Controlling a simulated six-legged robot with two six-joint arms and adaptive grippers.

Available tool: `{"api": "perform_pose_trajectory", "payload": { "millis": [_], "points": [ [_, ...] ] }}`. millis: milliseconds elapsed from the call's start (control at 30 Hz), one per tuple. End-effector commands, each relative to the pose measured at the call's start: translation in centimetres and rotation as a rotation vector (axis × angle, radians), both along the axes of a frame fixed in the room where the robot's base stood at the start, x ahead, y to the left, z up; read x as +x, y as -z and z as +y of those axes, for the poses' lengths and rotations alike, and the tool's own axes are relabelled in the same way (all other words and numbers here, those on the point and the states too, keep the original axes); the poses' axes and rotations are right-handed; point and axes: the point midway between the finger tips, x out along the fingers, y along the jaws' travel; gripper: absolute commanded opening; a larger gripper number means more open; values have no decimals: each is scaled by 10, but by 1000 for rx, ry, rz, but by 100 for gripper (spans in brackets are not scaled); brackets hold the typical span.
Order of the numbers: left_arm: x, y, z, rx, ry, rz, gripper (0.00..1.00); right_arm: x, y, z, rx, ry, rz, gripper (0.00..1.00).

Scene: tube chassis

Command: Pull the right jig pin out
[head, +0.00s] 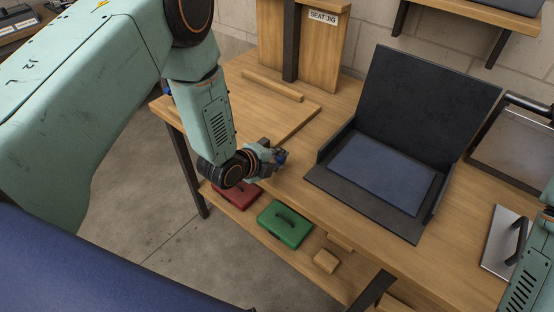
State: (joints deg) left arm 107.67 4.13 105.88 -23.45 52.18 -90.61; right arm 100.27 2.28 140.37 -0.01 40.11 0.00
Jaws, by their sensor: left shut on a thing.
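My left gripper (278,156) is at the front edge of the wooden bench, left of the open black case. It is shut on a small blue thing (282,158), mostly hidden by the fingers. I cannot tell for sure that this is the right jig pin. The wooden seat jig (318,52), with a "SEAT JIG" label and a dark upright post, stands at the back of the bench. Another small blue bit (168,90) shows at the bench's left end, partly behind my left arm. My right gripper is out of view; only part of that arm shows at the right edge.
The open black case (425,90) holds a blue pad (382,174). A metal plate with a dark handle (497,232) lies at the right. A red case (236,196), a green case (286,224) and wooden blocks (325,261) sit on the lower shelf.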

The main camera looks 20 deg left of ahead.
Motion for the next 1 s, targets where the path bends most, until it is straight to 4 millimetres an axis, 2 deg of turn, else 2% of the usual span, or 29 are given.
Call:
{"api": "perform_pose_trajectory", "payload": {
  "millis": [67,100,367,733,1000],
  "points": [
    [-3,3,-2,3,11,9,0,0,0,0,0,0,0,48],
    [-3,3,-2,2,10,9,26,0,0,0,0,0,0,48],
    [-2,2,0,1,5,6,48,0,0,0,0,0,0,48],
    [-5,-1,0,0,2,4,48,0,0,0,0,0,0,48],
    [-35,-24,13,-3,-2,5,48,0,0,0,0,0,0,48]
  ]
}}
